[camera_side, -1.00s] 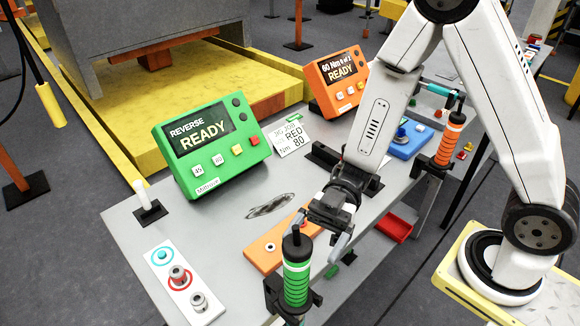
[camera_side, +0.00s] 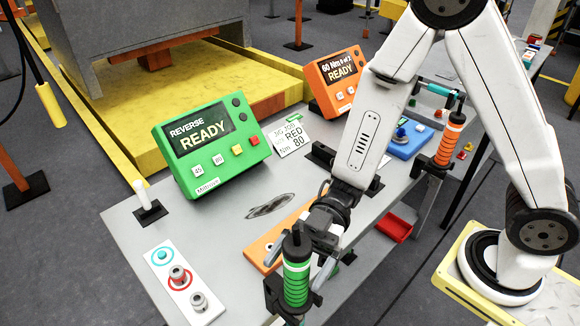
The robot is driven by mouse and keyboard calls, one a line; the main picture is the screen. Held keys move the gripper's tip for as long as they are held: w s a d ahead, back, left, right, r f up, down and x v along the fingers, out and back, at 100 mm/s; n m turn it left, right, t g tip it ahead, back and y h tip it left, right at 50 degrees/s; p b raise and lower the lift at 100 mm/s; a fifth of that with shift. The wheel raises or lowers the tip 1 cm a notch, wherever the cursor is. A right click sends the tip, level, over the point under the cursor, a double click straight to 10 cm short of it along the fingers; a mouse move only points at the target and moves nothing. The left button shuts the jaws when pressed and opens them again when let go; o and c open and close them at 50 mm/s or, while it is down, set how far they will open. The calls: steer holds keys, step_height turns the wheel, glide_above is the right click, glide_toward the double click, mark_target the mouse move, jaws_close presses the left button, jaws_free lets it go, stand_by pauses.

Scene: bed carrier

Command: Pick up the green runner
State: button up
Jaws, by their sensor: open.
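The green runner (camera_side: 296,270) is an upright green cylinder with dark rings and a black top, standing in a black holder (camera_side: 278,293) at the table's front edge. My gripper (camera_side: 299,254) is open, with one grey finger to the left of the runner's upper part and the other to its right. The fingers look to be around the runner; whether they touch it cannot be told. The runner hides part of the gripper.
A green box reading REVERSE READY (camera_side: 212,148) and an orange box (camera_side: 337,83) stand behind. An orange runner (camera_side: 449,140) stands in a holder at right. A white panel with knobs (camera_side: 180,285), an orange plate (camera_side: 262,250) and a red bin (camera_side: 394,228) are nearby.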

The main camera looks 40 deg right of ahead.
steer(key=shift+x, duration=1.1)
jaws_close()
stand_by(1.0)
